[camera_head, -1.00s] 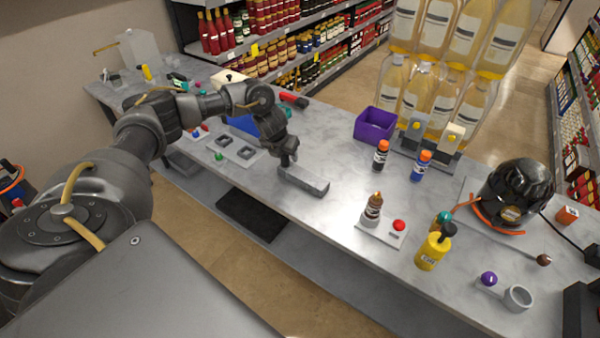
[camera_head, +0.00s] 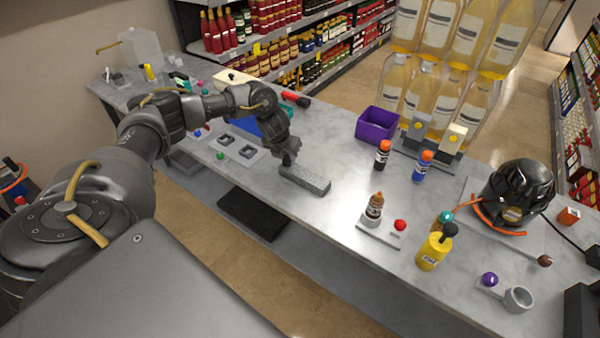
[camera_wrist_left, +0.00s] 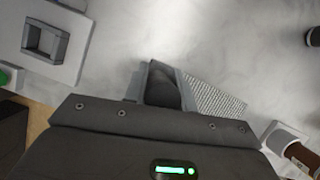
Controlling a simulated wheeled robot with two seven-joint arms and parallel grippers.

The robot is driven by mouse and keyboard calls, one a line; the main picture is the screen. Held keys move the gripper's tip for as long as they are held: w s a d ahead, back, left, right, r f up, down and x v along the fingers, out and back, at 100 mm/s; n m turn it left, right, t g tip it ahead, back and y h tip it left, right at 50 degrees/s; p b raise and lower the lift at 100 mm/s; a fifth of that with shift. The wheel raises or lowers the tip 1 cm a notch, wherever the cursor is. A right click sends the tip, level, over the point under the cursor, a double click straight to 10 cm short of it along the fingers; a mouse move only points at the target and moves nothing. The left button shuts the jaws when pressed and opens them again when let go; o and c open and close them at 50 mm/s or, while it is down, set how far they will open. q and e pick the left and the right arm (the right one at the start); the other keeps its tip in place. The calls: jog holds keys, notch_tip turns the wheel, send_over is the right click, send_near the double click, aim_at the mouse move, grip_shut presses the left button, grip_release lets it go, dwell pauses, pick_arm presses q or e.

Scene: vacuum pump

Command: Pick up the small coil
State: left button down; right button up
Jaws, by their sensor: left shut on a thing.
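My left gripper (camera_head: 289,158) points down at the left end of a grey block (camera_head: 308,180) near the counter's front edge. In the left wrist view, the gripper (camera_wrist_left: 160,92) is shut on a dark, rounded piece (camera_wrist_left: 161,84), which I take to be the small coil. The fingers hide its sides, and I cannot make out windings on it. The grey block (camera_wrist_left: 215,92), with a finely textured top, runs out to the right behind the fingers. I cannot tell whether the held piece still touches the block. My right gripper is out of view.
Grey square trays (camera_head: 248,152) lie left of the gripper. A purple bin (camera_head: 376,124) stands at the back. The counter between the block and the bin is clear.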

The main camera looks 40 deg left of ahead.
pick_arm(q)
jog(key=shift+r, duration=0.1)
jog(key=shift+w+r+b, duration=0.1)
jog(key=shift+r+b, duration=0.4)
jog(key=s+a+r+b, duration=0.2)
jog(key=s+a+r, duration=0.7)
jog(key=s+r, duration=0.1)
jog(key=shift+a+r, duration=0.35)
jog(key=shift+r, duration=0.55)
